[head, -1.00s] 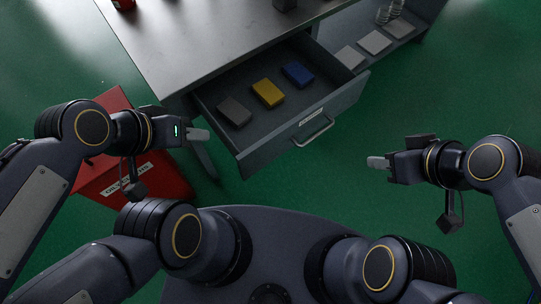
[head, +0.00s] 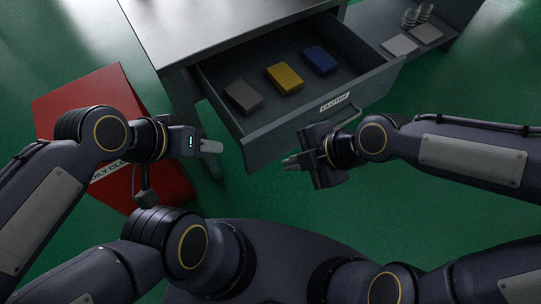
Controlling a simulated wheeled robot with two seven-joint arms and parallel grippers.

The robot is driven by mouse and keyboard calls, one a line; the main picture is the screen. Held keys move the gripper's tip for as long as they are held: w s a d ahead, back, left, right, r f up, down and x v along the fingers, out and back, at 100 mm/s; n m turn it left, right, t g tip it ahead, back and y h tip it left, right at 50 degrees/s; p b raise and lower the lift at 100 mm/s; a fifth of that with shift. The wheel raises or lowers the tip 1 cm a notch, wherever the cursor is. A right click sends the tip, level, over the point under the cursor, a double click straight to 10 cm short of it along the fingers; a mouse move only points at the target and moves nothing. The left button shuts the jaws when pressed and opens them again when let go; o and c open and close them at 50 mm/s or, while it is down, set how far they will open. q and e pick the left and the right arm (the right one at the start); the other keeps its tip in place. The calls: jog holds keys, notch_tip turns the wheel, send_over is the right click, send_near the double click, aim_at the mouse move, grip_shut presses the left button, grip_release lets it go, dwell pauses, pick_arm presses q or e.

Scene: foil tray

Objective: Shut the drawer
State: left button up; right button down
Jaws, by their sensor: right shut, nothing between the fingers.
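The grey drawer (head: 375,92) stands pulled out from under a metal-topped workbench (head: 215,22) in the head view. A grey block (head: 243,97), a yellow block (head: 285,79) and a blue block (head: 320,60) lie inside it. Its handle (head: 352,113) is partly hidden by my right arm. My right gripper (head: 290,162) is shut and empty, in front of the drawer's front panel, its fingers pointing left; I cannot tell whether it touches the panel. My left gripper (head: 213,147) is left of the drawer's near corner; its fingers appear together.
A red bin (head: 85,100) with a label stands at the left, partly behind my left arm. A low shelf (head: 445,45) with pale tiles and small coils is at the upper right. Green floor is free at the right.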

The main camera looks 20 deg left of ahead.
aim_at(257, 158)
pick_arm(q)
jog(key=shift+f+b, duration=1.15)
jog(key=shift+f, duration=0.5)
pick_arm(e)
jog(key=shift+w+a+f, duration=0.5)
jog(key=shift+a+f, duration=0.15)
jog(key=shift+a, duration=0.3)
jog(key=shift+w+a+f, duration=0.5)
jog(key=shift+a+f, duration=0.1)
jog(key=shift+a, duration=0.35)
jog(key=shift+w+a+f, duration=0.5)
jog(key=shift+a+f, duration=0.15)
jog(key=shift+a, duration=0.3)
